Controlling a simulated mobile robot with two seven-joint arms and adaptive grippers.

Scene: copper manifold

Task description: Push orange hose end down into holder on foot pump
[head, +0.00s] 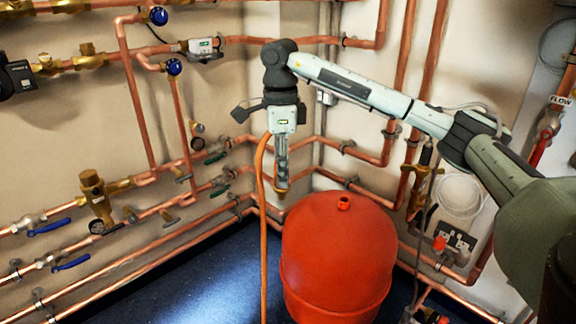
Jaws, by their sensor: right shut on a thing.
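An orange hose (264,230) hangs almost straight down from beside my right gripper to the bottom edge of the head view. My right gripper (281,180) points down, high in front of the pipe corner, and is shut on the upper end of the hose. The hose bends over toward the gripper near its top. The exact end between the fingers is too small to make out. I cannot make out the foot pump or its holder in this view. My left gripper is not in view.
A large red tank (338,255) stands on the dark blue floor (215,280), below and right of my right gripper. Copper pipes with valves (97,198) line both walls. Another small set of fittings shows at the bottom right edge. Open floor lies left of the tank.

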